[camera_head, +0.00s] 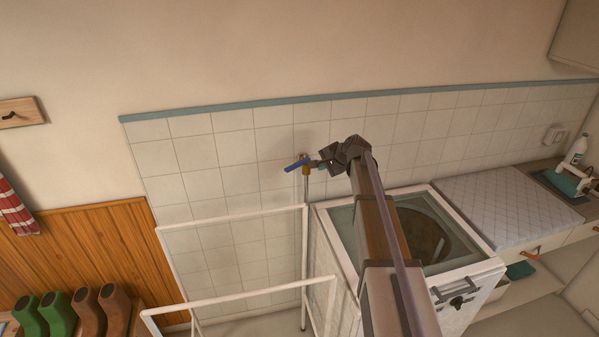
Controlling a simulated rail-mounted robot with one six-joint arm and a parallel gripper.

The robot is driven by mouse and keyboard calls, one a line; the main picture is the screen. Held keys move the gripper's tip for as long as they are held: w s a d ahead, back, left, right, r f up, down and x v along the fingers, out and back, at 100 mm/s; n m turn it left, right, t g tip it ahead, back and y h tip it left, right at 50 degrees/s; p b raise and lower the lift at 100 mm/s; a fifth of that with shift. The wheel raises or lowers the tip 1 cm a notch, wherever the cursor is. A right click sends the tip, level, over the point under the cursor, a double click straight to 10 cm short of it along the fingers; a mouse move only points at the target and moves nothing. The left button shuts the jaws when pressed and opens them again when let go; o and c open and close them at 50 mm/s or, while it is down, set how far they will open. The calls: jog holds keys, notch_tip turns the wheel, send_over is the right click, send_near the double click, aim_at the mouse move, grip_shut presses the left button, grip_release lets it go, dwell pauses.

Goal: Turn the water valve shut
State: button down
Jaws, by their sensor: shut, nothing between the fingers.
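The water valve sits on the tiled wall, left of the picture's middle. It has a blue lever handle (297,164) that points left and slightly down, and a brass body (306,171) on a thin vertical pipe. My gripper (318,164) is shut with nothing in it, at the right side of the valve. Its tips are very close to the brass body; I cannot tell whether they touch it. My arm reaches up from the bottom of the picture and hides part of the wall and the machine below.
A white top-loading washing machine (468,268) with a glass lid stands below my arm. A white rail frame (232,217) stands left of it, under the valve. A quilted pad (505,205) lies to the right. Boots (58,312) stand at the lower left.

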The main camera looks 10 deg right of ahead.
aim_at(298, 165)
jog(key=w+a+r+b+x, duration=0.1)
jog(key=b+x, duration=0.5)
jog(key=x, duration=0.7)
jog(key=shift+w+r+b, duration=0.3)
jog(key=shift+r+b, duration=0.05)
jog(key=shift+r, duration=0.2)
